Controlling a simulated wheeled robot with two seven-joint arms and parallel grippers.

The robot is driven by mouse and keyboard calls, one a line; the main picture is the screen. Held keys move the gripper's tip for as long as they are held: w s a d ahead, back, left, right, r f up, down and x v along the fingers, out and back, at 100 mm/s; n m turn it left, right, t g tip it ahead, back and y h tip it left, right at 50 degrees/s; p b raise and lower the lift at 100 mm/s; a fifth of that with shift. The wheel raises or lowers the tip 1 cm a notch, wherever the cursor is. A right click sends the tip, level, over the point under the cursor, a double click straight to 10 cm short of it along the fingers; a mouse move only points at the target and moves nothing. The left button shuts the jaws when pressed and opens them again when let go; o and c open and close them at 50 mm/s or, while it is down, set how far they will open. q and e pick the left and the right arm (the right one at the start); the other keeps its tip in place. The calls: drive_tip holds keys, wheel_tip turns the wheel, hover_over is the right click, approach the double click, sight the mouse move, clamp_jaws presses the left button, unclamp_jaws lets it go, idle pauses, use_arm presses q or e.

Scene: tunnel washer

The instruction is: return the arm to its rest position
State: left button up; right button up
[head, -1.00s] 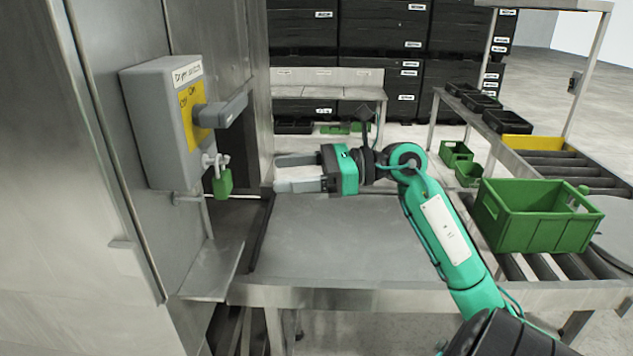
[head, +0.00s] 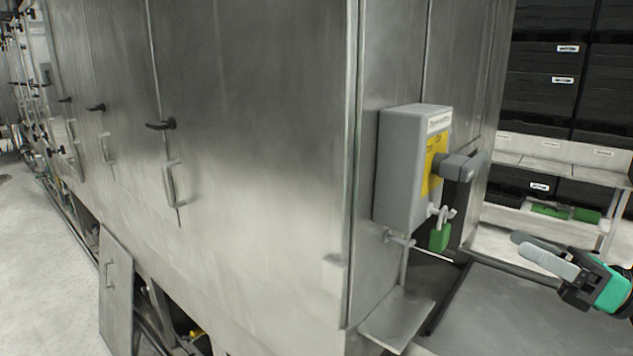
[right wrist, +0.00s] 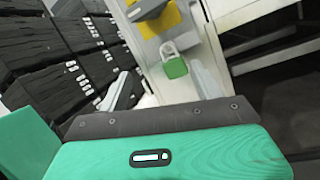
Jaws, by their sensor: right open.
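My right gripper (head: 540,262) is at the right edge of the head view, above the grey metal table (head: 500,312). Its fingers are apart and empty. It points left toward the grey switch box (head: 402,170), with a clear gap between them. The box has a yellow label and a grey handle (head: 462,166). A green padlock (head: 439,237) hangs below the handle. In the right wrist view the padlock (right wrist: 175,68) shows beyond and between the open fingers, not touching them. Most of my right arm is outside the head view. My left gripper is not in view.
The steel washer wall (head: 250,150) with door handles fills the left and middle. A loose panel (head: 116,295) leans against its base. Black crates (head: 545,100) and a shelf (head: 560,165) stand at the back right. Open floor (head: 40,240) lies at the far left.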

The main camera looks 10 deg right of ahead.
drive_tip(key=w+d+f+m+t+h, duration=0.25)
drive_tip(key=f+m+h, duration=0.7)
drive_tip(key=m, duration=0.65)
drive_tip(key=w+d+f+m+t+h, duration=0.1)
drive_tip(key=f+m+t+h, duration=0.3)
drive_tip(key=f+m+h, duration=0.95)
drive_tip(key=s+a+f+m+g+y, duration=0.2)
drive_tip(key=s+a+f+m+g, duration=0.35)
drive_tip(key=f, duration=0.25)
drive_tip(key=s+a+f+m+g+y, duration=0.2)
drive_tip(key=s+a+f+m+g, duration=0.3)
drive_tip(key=f, duration=0.4)
drive_tip(key=s+a+f+g+y, duration=0.3)
drive_tip(key=s+a+f+g, duration=0.35)
drive_tip(key=s+a, duration=0.3)
wheel_tip(320, 180, down, 29)
drive_tip(key=d+g, duration=0.1)
drive_tip(key=s+d+f, duration=0.1)
drive_tip(key=s+f, duration=0.9)
drive_tip(key=s+d+f+g, duration=0.1)
drive_tip(key=s+d+f, duration=0.1)
drive_tip(key=s+f, duration=0.7)
wheel_tip(320, 180, down, 2)
drive_tip(key=shift+s+d+f, duration=0.1)
drive_tip(key=shift+s+d, duration=0.2)
drive_tip(key=shift+s, duration=0.05)
